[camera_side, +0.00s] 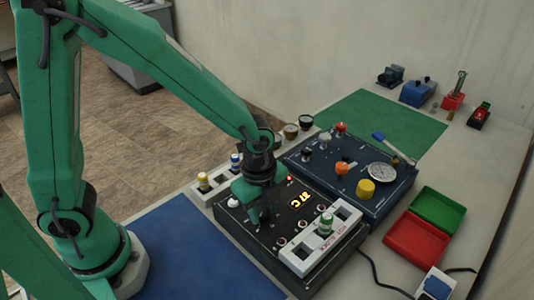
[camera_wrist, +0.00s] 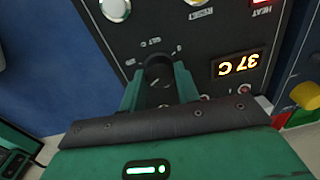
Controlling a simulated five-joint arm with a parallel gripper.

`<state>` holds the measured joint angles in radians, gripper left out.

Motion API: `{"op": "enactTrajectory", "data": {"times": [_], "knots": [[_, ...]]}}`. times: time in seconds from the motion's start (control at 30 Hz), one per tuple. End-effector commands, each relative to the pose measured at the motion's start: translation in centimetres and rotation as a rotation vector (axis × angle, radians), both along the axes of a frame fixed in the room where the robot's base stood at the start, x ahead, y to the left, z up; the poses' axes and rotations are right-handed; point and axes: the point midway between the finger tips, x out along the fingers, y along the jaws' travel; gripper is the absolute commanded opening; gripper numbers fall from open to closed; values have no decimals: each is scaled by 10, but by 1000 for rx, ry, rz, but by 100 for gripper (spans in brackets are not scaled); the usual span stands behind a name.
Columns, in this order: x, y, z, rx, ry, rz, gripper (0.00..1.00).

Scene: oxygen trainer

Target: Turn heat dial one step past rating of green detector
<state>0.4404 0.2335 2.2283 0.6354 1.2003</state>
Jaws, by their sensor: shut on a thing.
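In the side view a black panel (camera_side: 264,236) carries a lit display (camera_side: 301,200); the display (camera_wrist: 239,65) appears to read 37 C. My gripper (camera_side: 255,214) reaches down onto the panel's left part. In the wrist view my gripper (camera_wrist: 158,82) has its two green fingers shut on a black dial (camera_wrist: 158,68), one on each side. Small marks around the dial are too small to read.
A white rack with yellow-banded (camera_side: 203,182) and blue-banded (camera_side: 235,161) detectors stands behind the panel. A blue panel (camera_side: 352,195) has knobs and a gauge (camera_side: 382,172). Red (camera_side: 416,240) and green (camera_side: 438,209) trays lie right. A blue mat (camera_side: 190,245) is clear.

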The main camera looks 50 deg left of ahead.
Motion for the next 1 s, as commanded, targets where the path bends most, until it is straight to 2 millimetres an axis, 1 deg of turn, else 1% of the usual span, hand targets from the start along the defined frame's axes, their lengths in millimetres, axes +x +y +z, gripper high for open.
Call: {"op": "enactTrajectory", "data": {"times": [0.03,0.1,0.13,0.47,0.63,0.77,1.0], "knots": [[-2,2,-1,3,7,3,36],[-1,2,0,3,6,3,49],[-1,2,0,2,6,3,54],[0,1,0,1,2,3,54],[0,1,7,0,0,3,54],[0,1,18,-1,-2,3,54],[-1,1,47,0,-1,3,54]]}}
